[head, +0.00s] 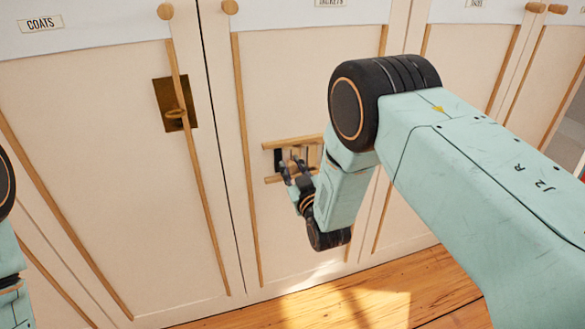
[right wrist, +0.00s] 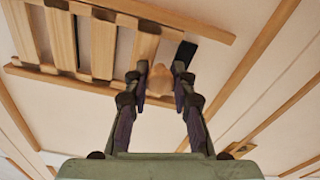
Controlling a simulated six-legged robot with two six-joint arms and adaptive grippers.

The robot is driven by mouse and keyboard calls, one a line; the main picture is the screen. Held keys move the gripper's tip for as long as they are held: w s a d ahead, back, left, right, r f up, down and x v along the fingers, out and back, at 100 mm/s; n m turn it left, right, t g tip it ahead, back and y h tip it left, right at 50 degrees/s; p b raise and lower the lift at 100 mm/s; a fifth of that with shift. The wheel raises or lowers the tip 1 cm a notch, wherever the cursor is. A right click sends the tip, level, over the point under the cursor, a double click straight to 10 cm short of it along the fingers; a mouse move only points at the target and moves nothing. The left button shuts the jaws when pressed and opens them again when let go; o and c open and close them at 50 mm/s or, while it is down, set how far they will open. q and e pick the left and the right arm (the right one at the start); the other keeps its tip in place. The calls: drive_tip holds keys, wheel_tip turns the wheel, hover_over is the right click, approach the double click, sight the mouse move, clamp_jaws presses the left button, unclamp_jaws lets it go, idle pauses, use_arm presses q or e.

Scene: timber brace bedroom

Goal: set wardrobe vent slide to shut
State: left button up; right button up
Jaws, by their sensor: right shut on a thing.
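The wardrobe vent slide is a row of pale wooden slats (right wrist: 103,50) between two wooden rails (right wrist: 70,82), low on the middle wardrobe door. In the head view its upper rail (head: 295,142) shows, and my arm hides part of the vent. A wide black opening (right wrist: 185,52) shows at one end of the slats, with thin dark slits between some others. My right gripper (right wrist: 160,76) is shut on a rounded wooden knob (right wrist: 160,81) at the slats; the gripper shows small in the head view (head: 292,164). My left gripper is out of view.
The left door (head: 100,150), labelled COATS (head: 40,24), has a brass plate with a ring (head: 176,113). Round wooden knobs (head: 230,7) sit along the top. Wooden strips run down the doors. The wooden floor (head: 350,297) in front is clear.

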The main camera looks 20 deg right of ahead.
clamp_jaws()
